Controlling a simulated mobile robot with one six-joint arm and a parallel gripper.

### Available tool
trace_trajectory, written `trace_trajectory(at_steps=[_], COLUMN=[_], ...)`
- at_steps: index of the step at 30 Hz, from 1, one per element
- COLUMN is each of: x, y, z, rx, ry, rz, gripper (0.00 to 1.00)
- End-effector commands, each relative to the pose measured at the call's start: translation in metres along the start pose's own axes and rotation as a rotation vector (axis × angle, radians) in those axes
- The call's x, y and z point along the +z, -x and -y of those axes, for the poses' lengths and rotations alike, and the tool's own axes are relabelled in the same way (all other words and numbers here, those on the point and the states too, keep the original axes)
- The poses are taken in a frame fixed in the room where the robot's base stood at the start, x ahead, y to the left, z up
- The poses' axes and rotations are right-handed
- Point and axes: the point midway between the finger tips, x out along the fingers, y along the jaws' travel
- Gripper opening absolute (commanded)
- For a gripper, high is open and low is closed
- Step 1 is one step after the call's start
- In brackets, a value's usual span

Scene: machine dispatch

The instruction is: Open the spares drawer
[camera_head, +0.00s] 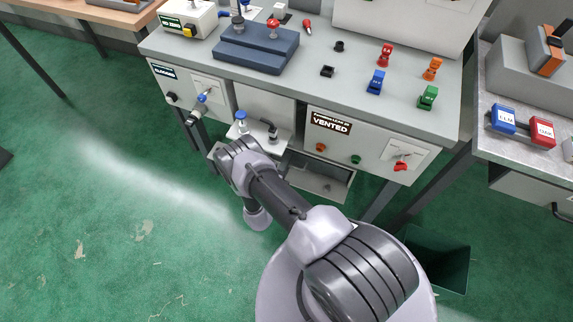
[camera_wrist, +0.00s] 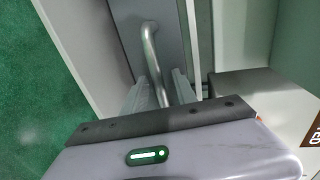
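In the wrist view, a curved metal bar handle (camera_wrist: 149,45) stands out from a dark grey front panel (camera_wrist: 177,30). My gripper (camera_wrist: 162,88) has one finger on each side of the handle's near part, spaced wider than the bar; I cannot make out whether either finger touches it. The handle's near end is hidden by my gripper. In the head view, my arm reaches under the middle of the bench, where my wrist covers the handle and my fingers. No drawer label can be read there.
The grey bench (camera_head: 210,48) carries a blue block (camera_head: 258,46) and several coloured parts. A control panel marked VENTED (camera_head: 365,150) is right of my wrist. A low tray (camera_head: 318,186) hangs beneath. A dark green bin (camera_head: 440,258) stands right. Green floor is clear at left.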

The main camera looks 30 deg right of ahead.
Motion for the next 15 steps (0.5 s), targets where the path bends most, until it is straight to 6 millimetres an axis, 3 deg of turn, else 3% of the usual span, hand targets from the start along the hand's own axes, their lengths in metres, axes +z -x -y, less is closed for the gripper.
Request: trace_trajectory(at_steps=[2, 7, 15], x=[0.0001, 0.0001, 0.0001], y=[0.0002, 0.0003, 0.0004], z=[0.0002, 0.0001, 0.0000], rx=[0.000, 0.000, 0.000], ry=[0.000, 0.000, 0.000], rz=[0.000, 0.000, 0.000], gripper=[0.32, 0.00, 0.00])
